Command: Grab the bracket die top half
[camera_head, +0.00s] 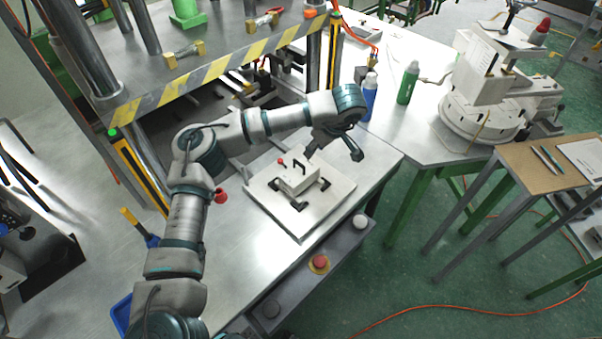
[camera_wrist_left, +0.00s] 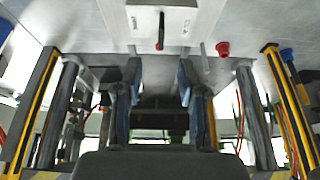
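The bracket die (camera_head: 295,181) is a pale block with a dark handle on top and a small red knob. It sits on a white square plate (camera_head: 268,210) on the metal table, with dark clamp-like parts around it. I cannot make out the seam between its halves. My left gripper (camera_head: 334,154) is open and empty, above and just behind the die, apart from it. In the left wrist view the die (camera_wrist_left: 180,21) shows at the top, beyond the two spread fingers (camera_wrist_left: 158,72). My right gripper is not in view.
A striped press frame (camera_head: 215,68) stands behind the table. A blue bottle (camera_head: 369,98) and green bottle (camera_head: 408,84) stand to the right. A red cup-like part (camera_head: 221,196) is left of the plate. A red button (camera_head: 319,263) is at the front edge.

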